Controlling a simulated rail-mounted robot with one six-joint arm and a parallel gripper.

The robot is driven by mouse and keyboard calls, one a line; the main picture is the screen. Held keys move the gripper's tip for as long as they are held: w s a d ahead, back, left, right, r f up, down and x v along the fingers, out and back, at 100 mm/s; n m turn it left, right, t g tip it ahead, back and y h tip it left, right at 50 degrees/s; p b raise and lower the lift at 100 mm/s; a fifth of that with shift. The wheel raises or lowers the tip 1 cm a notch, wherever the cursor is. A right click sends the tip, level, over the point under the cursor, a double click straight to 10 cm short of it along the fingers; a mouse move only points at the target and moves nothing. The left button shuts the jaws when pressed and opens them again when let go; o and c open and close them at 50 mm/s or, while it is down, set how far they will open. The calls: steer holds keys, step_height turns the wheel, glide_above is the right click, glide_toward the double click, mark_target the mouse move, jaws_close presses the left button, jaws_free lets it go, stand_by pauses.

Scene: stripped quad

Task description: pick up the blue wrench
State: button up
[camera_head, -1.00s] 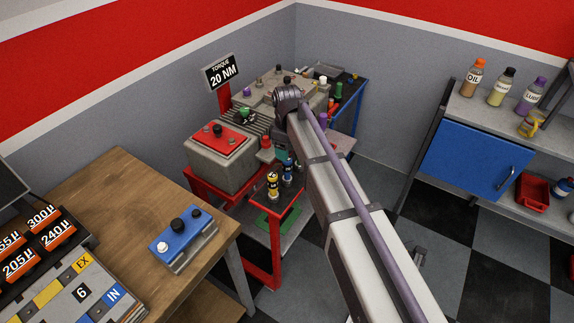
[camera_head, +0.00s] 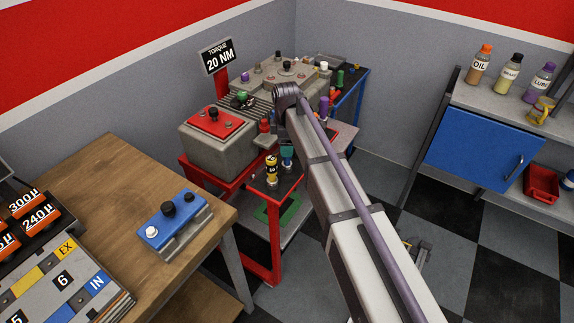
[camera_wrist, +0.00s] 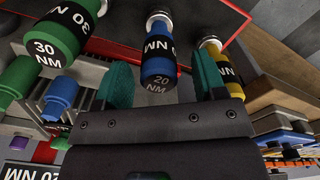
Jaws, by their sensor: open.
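The blue wrench (camera_wrist: 158,65), with a black band marked 20 NM, is near the middle of the wrist view. My gripper (camera_wrist: 163,76) is open, with one teal finger on each side of the blue wrench. I cannot tell whether either finger touches it. In the head view, a teal finger of my gripper (camera_head: 287,151) shows beside my arm, and the blue wrench is mostly hidden there. The yellow wrench (camera_wrist: 222,66) is close beside the right finger in the wrist view. It also stands on the red cart in the head view (camera_head: 271,170).
A green wrench (camera_wrist: 52,42) marked 30 NM is left of the left finger in the wrist view. The red cart (camera_head: 275,245) carries a grey engine block with a red cover (camera_head: 214,122). A wooden bench (camera_head: 120,190) holds a blue-topped box (camera_head: 172,222).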

step_height(320, 180, down, 4)
steer(key=shift+w+r+b, duration=0.1)
steer(key=shift+r+b, duration=0.05)
steer(key=shift+b, duration=0.9)
steer(key=shift+r, duration=0.25)
steer(key=c, duration=1.1)
step_height(320, 180, up, 10)
steer(key=p, duration=1.1)
steer(key=shift+r, duration=0.2)
